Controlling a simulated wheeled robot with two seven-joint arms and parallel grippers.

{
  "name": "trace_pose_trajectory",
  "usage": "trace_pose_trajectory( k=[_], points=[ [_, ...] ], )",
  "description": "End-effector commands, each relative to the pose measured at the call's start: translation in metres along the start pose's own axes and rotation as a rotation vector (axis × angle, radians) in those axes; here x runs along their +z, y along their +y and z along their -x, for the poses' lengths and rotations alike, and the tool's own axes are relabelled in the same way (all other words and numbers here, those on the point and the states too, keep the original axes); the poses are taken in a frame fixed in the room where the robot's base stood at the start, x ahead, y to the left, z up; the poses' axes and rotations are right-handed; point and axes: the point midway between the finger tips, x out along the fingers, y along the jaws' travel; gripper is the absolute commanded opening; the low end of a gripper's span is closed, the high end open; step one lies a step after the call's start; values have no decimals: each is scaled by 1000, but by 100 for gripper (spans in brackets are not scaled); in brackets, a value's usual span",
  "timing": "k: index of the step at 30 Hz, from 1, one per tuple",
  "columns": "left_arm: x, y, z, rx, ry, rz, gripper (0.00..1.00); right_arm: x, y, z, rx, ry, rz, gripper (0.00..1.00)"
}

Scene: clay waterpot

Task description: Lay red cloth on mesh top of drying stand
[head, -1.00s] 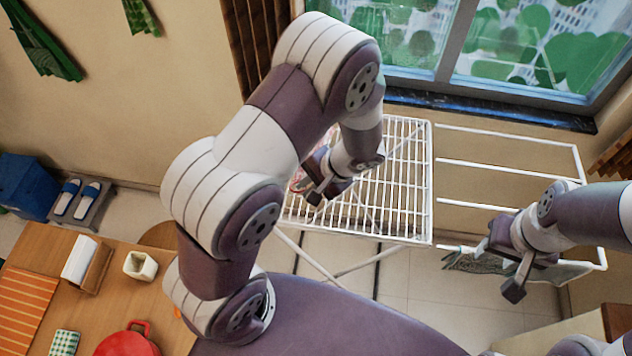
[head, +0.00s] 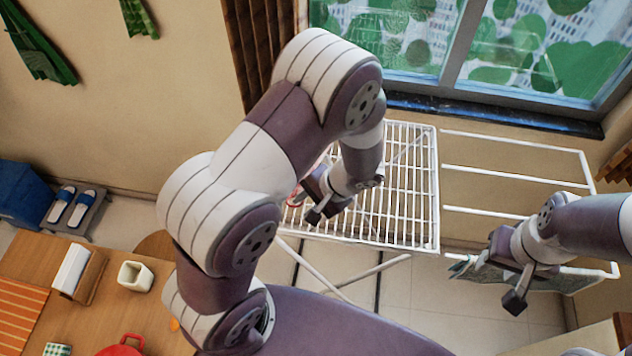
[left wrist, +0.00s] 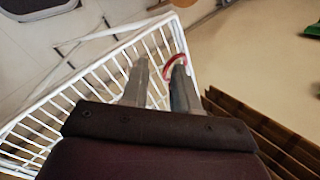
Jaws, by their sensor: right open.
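The drying stand's white mesh top (head: 405,205) is in the middle of the head view, below the window, and its bars also show in the left wrist view (left wrist: 60,105). A small red and white piece (head: 293,199), probably the red cloth, shows at the mesh's left edge beside my left gripper (head: 304,205). In the left wrist view it is a red-edged curve (left wrist: 170,66) by the right finger. The left fingers are apart, over the mesh edge; I cannot tell whether they touch the cloth. My right gripper (head: 498,280) is open, right of the mesh.
Side rails (head: 505,173) extend right of the mesh, with a grey-green patterned cloth (head: 555,280) on the lower rail behind my right gripper. The window (head: 530,55) is behind.

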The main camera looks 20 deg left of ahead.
Motion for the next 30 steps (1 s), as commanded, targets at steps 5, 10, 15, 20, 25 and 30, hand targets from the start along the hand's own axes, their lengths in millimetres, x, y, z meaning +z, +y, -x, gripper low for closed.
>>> trace_pose_trajectory(
  k=[5,10,15,20,25,30],
  points=[
    [26,10,13,-1,1,-2,30,-1,0,6,0,0,0,43],
    [48,19,22,-1,0,-2,30,-1,0,10,0,0,0,43],
    [56,23,24,0,0,1,30,-1,0,10,0,0,0,43],
    [56,23,24,0,0,1,30,-1,0,10,0,0,0,43],
    [59,19,32,0,0,1,30,-2,0,18,0,0,0,43],
    [79,8,69,-1,1,0,30,-6,0,52,0,0,0,43]
  ],
)
